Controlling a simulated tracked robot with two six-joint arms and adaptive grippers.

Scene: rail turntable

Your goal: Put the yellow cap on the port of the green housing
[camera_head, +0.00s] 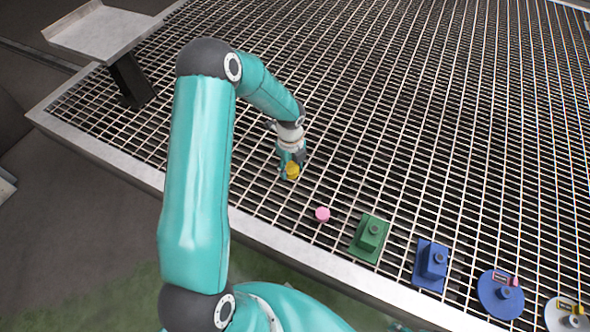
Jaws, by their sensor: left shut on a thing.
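The yellow cap (292,171) is held in my left gripper (291,164), whose arm comes in from the left. The gripper is shut on the cap, over the grating. The green housing (369,238) sits on the grating to the right of and nearer than the gripper. It has a square base and a raised block with a round port (374,228) on top. The port looks uncovered. The cap and the housing are well apart. My right gripper is not in view.
A pink cap (322,214) lies between my left gripper and the green housing. A blue housing (432,264), a round blue part (500,294) and a round white part (567,316) stand in a row to the right. A grey tray stand (100,35) is at top left. The far grating is clear.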

